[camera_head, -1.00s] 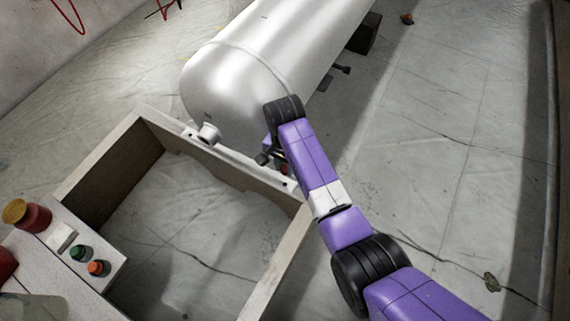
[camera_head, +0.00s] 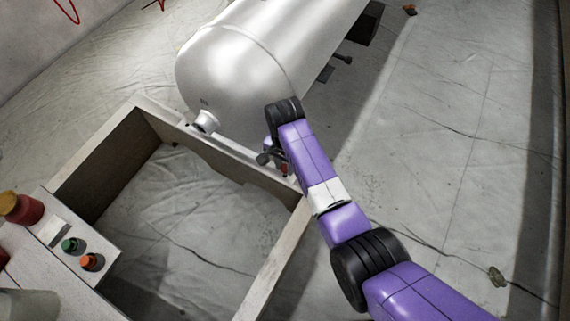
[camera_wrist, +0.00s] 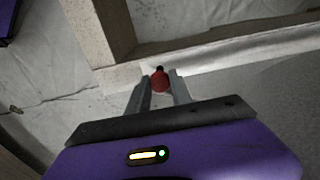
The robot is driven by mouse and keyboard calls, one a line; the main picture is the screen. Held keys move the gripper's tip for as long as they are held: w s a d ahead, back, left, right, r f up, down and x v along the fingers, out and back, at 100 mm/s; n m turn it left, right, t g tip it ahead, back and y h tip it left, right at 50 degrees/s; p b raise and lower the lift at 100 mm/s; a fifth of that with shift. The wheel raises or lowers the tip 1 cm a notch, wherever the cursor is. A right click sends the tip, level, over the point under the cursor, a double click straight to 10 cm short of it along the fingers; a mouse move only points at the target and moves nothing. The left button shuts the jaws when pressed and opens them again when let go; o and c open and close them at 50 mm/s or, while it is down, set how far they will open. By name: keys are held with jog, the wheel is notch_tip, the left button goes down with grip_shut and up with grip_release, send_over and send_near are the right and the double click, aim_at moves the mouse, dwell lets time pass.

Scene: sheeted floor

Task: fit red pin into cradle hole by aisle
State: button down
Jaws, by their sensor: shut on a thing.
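My gripper (camera_wrist: 160,92) is shut on the red pin (camera_wrist: 159,80), which sits between its two fingertips in the wrist view. A small dark spot shows just beyond the pin's top; I cannot tell whether it is the pin's end or a hole. In the head view my gripper (camera_head: 276,160) is at the near right end of the white tank (camera_head: 232,75), above the right end of the pale ledge. A bit of red (camera_head: 285,168) shows beside the fingers there. The cradle hole is not clearly visible, and my wrist hides part of that area.
A wooden frame (camera_head: 95,158) with an open middle lies in front of the tank. A shelf (camera_head: 55,262) at left holds a red jar (camera_head: 22,208), a green cap (camera_head: 70,245) and an orange cap (camera_head: 90,262). Bare sheeted floor (camera_head: 450,170) lies right of the tank.

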jog(key=shift+f, duration=0.35)
dwell(1.0)
jog(key=shift+f+b, duration=0.8)
jog(key=shift+f, duration=0.75)
jog(key=c, duration=1.1)
grip_release()
jog(key=shift+r, duration=0.1)
notch_tip(320, 180, up, 8)
jog(key=p, duration=0.4)
jog(key=shift+s+f, duration=0.1)
jog(key=shift+f, duration=0.1)
